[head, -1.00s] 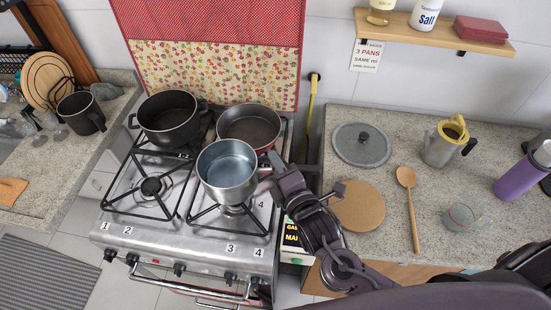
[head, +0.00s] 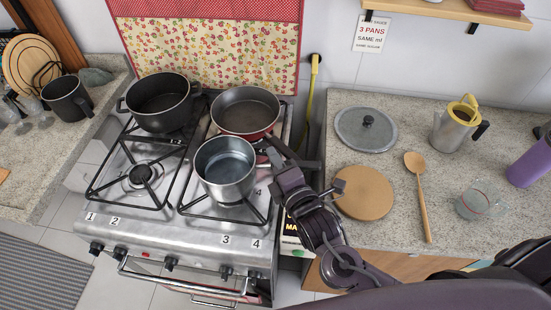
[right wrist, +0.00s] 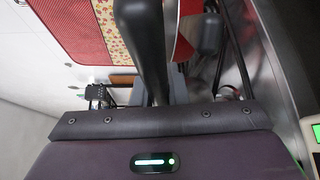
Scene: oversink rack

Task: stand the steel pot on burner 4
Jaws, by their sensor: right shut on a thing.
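The steel pot (head: 225,180) is upright over the front right grate (head: 250,212) of the stove, close in front of the red pan. Its base hides most of the burner beneath; I cannot tell whether it touches the grate. In the right wrist view a dark handle (right wrist: 147,45) runs away from the gripper. My left gripper is not in view.
A red pan (head: 246,110) stands on the back right and a black pot (head: 163,102) on the back left. The front left burner (head: 141,174) is bare. Right of the stove, the counter holds a lid (head: 366,128), a round board (head: 363,192) and a wooden spoon (head: 421,200).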

